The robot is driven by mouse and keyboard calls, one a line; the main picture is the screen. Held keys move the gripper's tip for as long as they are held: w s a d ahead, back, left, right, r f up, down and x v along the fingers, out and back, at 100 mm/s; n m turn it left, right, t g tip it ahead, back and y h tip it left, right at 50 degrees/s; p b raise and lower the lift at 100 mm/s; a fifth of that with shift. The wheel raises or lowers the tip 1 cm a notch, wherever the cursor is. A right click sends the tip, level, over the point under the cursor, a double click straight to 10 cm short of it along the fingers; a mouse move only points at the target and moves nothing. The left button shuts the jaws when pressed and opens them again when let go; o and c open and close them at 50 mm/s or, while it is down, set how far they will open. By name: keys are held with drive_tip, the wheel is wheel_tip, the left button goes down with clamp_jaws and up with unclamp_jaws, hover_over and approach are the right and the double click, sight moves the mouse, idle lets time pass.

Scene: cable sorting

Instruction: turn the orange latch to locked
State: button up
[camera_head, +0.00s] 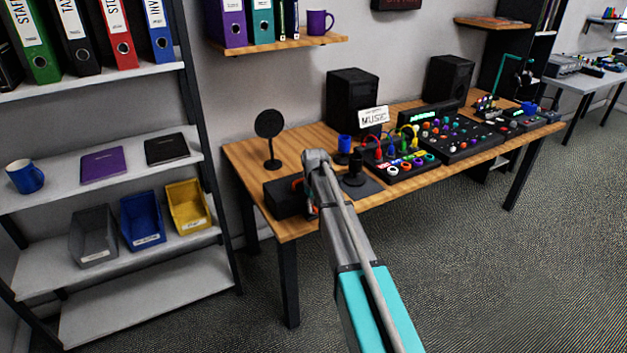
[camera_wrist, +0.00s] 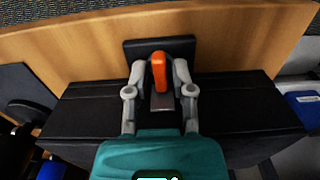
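The orange latch (camera_wrist: 158,71) stands upright in the wrist view, on a grey metal plate at the side of a black box (camera_wrist: 85,115). The fingers of my gripper (camera_wrist: 160,68) are on either side of the latch, with a narrow gap showing on each side, so it looks open around it. In the head view the black box (camera_head: 284,199) sits at the table's front left corner. My gripper (camera_head: 308,190) is at its right side and hides most of the latch there.
The wooden table (camera_head: 248,157) also bears a round black stand (camera_head: 269,125), speakers (camera_head: 352,97) and a panel with coloured plugs and cables (camera_head: 405,162) to the right. A shelf with bins (camera_head: 142,220) stands at left. The floor in front is clear.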

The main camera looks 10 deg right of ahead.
sight(314, 207)
drive_tip(key=shift+m, duration=0.3)
drive_tip(key=m, duration=0.5)
drive_tip(key=shift+a, duration=0.1)
drive_tip(key=m, duration=0.5)
drive_tip(key=shift+a+m, duration=0.1)
drive_tip(key=shift+m, duration=0.3)
wheel_tip(314, 207, up, 14)
drive_tip(key=p, duration=1.3)
drive_tip(key=shift+p, duration=0.4)
drive_tip(key=shift+f, duration=0.1)
drive_tip(key=shift+o, duration=1.4)
drive_tip(key=shift+n, duration=1.8)
drive_tip(key=shift+f, duration=0.1)
